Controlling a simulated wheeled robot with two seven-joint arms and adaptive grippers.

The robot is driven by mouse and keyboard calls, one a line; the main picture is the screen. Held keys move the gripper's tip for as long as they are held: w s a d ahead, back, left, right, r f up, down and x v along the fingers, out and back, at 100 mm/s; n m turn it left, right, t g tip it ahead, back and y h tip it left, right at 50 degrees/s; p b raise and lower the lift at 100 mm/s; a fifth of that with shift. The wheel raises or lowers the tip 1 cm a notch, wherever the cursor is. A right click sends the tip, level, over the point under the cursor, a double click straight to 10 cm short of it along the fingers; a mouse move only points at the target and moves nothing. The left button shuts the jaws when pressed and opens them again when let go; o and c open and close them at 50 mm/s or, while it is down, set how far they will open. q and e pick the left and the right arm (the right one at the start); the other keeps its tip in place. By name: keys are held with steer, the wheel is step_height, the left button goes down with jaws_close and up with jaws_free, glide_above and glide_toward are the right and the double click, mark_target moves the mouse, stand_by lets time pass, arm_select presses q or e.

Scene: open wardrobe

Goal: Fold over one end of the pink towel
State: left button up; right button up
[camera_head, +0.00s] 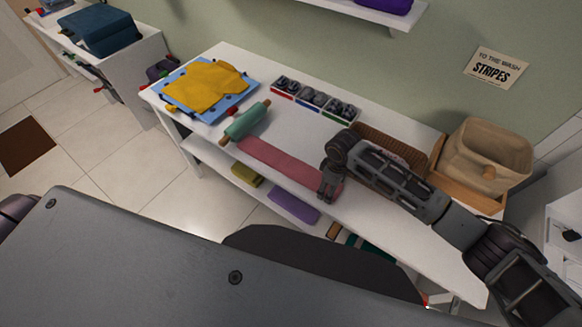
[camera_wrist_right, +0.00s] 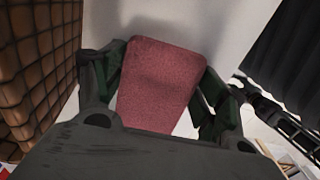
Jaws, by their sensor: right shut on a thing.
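The pink towel (camera_head: 280,162) lies as a long strip on the white table, running from the rolling pin toward my right gripper. My right gripper (camera_head: 328,190) is at the towel's right end and is shut on it. In the right wrist view the pink towel (camera_wrist_right: 158,80) lies between the two dark green fingers of the right gripper (camera_wrist_right: 163,85). The gripper hides part of the towel's right end. My left gripper is not in view.
A green rolling pin (camera_head: 245,122) lies beside the towel's left end. Yellow cloth (camera_head: 205,86) lies on a blue board. A divided box (camera_head: 314,101), a wicker basket (camera_head: 380,137) and a tan bin (camera_head: 487,155) stand along the back. Bare tabletop (camera_head: 290,132) lies behind the towel.

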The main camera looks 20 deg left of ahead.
steer(key=shift+d, duration=0.1)
steer(key=shift+a+r+g+h+p, duration=0.15)
steer(key=shift+r+h+p, duration=0.35)
steer(key=shift+r+p, duration=0.6)
steer(key=shift+a+r+g+h+p, duration=0.15)
steer(key=shift+r+h+p, duration=0.35)
steer(key=shift+r+p, duration=0.5)
steer(key=shift+f, duration=0.2)
steer(key=shift+w, duration=0.1)
steer(key=shift+w+a+r+h+p, duration=0.1)
steer(key=shift+a+r+h+p, duration=0.2)
steer(key=shift+r+p, duration=0.45)
steer(key=shift+a+r+h+p, duration=0.15)
steer(key=shift+r+h+p, duration=0.15)
steer(key=shift+r+p, duration=0.45)
steer(key=shift+w+a+r+g+h, duration=0.1)
steer(key=shift+a+r+g+h, duration=0.1)
steer(key=shift+a+r+h, duration=0.25)
steer(key=shift+w+a+r+g+h, duration=0.1)
steer(key=shift+a+r+g+h, duration=0.1)
steer(key=shift+r, duration=0.3)
